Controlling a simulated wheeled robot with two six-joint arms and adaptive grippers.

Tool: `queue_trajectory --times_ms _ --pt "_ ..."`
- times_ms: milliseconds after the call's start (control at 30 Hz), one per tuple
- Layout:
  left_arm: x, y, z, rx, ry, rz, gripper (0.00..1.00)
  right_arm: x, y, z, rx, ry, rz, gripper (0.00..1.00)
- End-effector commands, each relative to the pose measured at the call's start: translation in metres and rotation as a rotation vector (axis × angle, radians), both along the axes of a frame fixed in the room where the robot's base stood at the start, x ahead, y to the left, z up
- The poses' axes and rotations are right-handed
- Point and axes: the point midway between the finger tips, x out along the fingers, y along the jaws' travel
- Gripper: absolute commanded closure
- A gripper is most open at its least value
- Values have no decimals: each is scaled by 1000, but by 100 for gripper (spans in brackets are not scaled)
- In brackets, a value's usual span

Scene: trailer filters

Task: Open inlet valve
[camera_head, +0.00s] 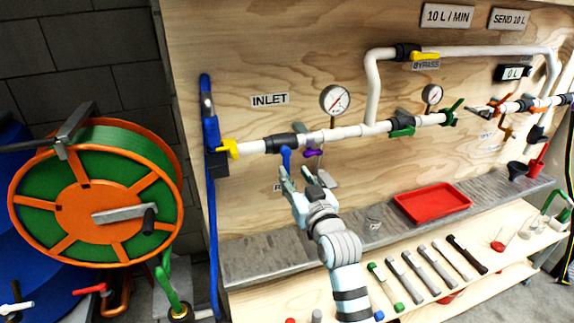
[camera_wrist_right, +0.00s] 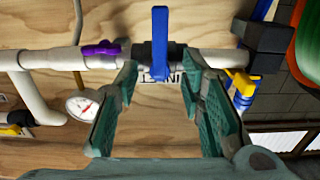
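My right gripper (camera_head: 297,173) is open just below and in front of the valve. In the right wrist view, the blue lever (camera_wrist_right: 160,45) shows between the two spread green fingers of the gripper (camera_wrist_right: 161,75), near their tips, with visible gaps on both sides. I see no contact with the lever. My left gripper is not in view.
A purple valve handle (camera_head: 313,153) sits close on the right, below a pressure gauge (camera_head: 336,99). A yellow fitting (camera_head: 229,149) and blue hose are on the left. A metal shelf with a red tray (camera_head: 433,203) is below. A hose reel (camera_head: 97,205) stands left.

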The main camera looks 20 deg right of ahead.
Motion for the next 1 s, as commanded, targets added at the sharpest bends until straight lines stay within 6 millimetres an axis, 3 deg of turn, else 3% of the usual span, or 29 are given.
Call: queue_trajectory --times_ms 100,300,633,867,1000 --pt "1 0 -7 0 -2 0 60 33 2 -2 1 1 0 64" --pt "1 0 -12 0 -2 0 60 66 4 -2 0 1 0 64" --pt "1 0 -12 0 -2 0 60 73 5 -1 0 2 0 64" --pt "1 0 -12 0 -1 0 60 73 4 -1 0 2 0 99" --pt "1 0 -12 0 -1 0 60 73 4 -1 1 2 0 100"
